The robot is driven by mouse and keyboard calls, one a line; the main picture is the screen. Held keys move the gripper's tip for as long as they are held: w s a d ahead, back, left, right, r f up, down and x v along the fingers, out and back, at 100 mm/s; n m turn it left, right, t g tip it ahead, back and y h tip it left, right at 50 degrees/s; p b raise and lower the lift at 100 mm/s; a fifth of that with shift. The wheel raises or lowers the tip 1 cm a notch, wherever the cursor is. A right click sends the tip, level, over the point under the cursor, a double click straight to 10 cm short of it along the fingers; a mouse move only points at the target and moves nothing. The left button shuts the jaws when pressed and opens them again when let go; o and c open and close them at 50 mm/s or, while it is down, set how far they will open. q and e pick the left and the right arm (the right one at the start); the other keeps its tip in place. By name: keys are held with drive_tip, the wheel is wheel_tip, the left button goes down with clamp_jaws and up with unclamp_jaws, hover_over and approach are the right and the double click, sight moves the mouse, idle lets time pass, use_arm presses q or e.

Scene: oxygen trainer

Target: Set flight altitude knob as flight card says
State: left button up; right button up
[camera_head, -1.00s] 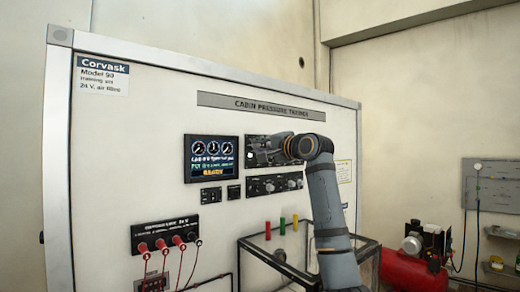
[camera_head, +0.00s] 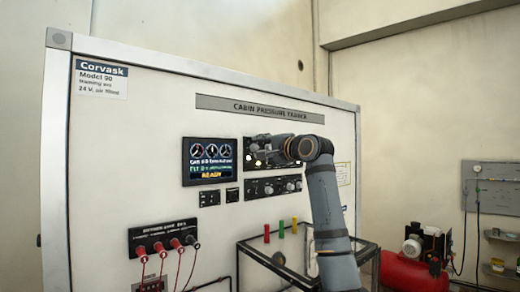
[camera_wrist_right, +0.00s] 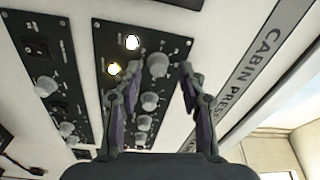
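The black control panel (camera_head: 282,142) on the trainer's front bears several grey knobs and two lit lamps, one white (camera_wrist_right: 132,42) and one yellow (camera_wrist_right: 114,69). In the right wrist view, my right gripper (camera_wrist_right: 161,70) is open, its fingertips on either side of the end knob (camera_wrist_right: 158,65), with gaps showing beside it. Contact cannot be told. In the head view, the right gripper (camera_head: 262,155) covers part of this panel. Knob labels are too small to read. The display (camera_head: 210,161) shows dials and yellow text reading READY. My left gripper is out of view.
A lower panel (camera_head: 273,187) has more knobs. Red leads (camera_head: 160,247) hang at left. A small pale card (camera_head: 343,174) is at the trainer's right. A red compressor (camera_head: 405,270) stands right.

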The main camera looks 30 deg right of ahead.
drive_tip(key=shift+f, duration=0.1)
drive_tip(key=shift+s, duration=0.35)
drive_tip(key=s, duration=1.1)
drive_tip(key=shift+s+d+f, duration=0.15)
drive_tip(key=shift+f, duration=0.1)
drive_tip(key=shift+f, duration=0.1)
